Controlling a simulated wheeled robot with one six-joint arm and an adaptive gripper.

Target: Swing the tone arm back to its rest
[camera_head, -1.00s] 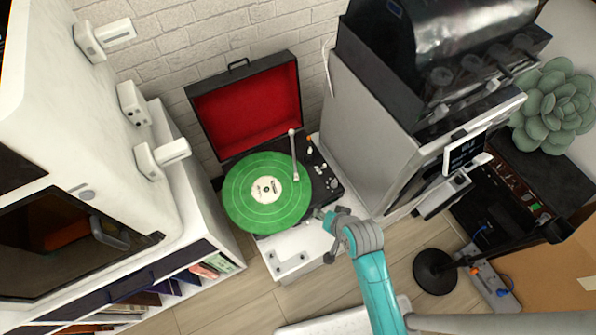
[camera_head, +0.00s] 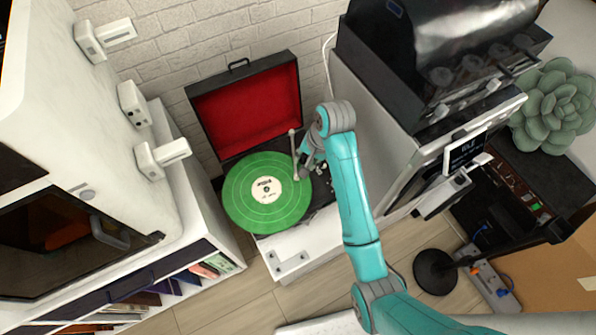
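A record player with an open black case and red-lined lid (camera_head: 247,104) stands against the brick wall. A green record (camera_head: 245,207) with a white label lies on it. The pale tone arm (camera_head: 294,152) runs from its pivot at the back right of the deck down to a head end over the record's right part. My gripper (camera_head: 304,166) is low over the right side of the deck, close beside the tone arm on its right. I cannot tell whether it touches the tone arm. Its fingers are small and partly hidden by my wrist, as are the deck's controls.
A tall grey cabinet with a black machine (camera_head: 440,75) stands close to the right of the record player. A white cabinet (camera_head: 75,150) stands on the left. The low white stand (camera_head: 290,258) under the player has bare room in front.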

